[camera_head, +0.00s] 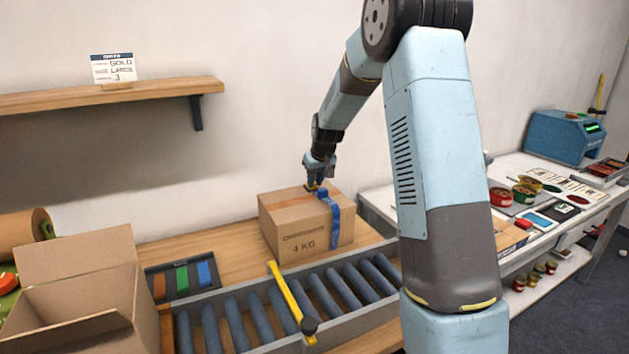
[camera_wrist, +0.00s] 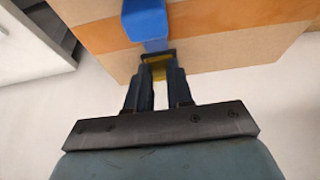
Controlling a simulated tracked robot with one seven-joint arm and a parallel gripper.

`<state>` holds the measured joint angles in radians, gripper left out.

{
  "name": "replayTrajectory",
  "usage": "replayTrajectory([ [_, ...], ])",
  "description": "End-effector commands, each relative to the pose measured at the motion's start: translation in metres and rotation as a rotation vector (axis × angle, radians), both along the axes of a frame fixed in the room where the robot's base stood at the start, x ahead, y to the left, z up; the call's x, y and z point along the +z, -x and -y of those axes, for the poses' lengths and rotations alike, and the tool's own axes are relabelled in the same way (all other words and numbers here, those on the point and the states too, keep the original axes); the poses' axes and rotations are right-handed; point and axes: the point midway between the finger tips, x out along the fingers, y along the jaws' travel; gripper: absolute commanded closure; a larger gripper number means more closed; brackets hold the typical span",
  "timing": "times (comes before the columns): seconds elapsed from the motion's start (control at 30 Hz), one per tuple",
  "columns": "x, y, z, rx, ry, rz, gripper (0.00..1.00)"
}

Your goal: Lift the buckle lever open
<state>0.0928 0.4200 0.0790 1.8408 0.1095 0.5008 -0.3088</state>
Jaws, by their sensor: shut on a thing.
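A closed cardboard box (camera_head: 290,235) marked 4 KG stands on the wooden bench behind the roller conveyor. A blue strap (camera_head: 335,222) runs over its top and hangs down its front right side. My gripper (camera_head: 314,184) is over the top of the box at the strap. In the wrist view my gripper (camera_wrist: 158,66) is shut on a small yellow piece (camera_wrist: 158,70), which appears to be the buckle lever, at the end of a dark buckle part. The blue strap (camera_wrist: 150,22) lies just beyond it on the box (camera_wrist: 225,28). The fingers hide part of the buckle.
A roller conveyor (camera_head: 238,318) with a yellow bar (camera_head: 290,303) across it lies in front of the box. An open carton (camera_head: 85,305) stands at left beside a dark tray (camera_head: 182,280) of coloured strips. A wooden shelf (camera_head: 110,95) is on the wall above.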

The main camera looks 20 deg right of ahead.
Motion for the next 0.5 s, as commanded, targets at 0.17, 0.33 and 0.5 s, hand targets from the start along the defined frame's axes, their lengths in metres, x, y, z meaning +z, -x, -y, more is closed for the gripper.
replayTrajectory([
  [0.17,0.0000,0.0001,-0.0044,0.002,0.000,0.000,1.00],
  [0.33,0.0006,-0.0005,-0.0013,0.001,0.001,-0.010,1.00],
  [0.5,0.0026,-0.0029,-0.0017,0.002,0.011,-0.055,1.00],
])
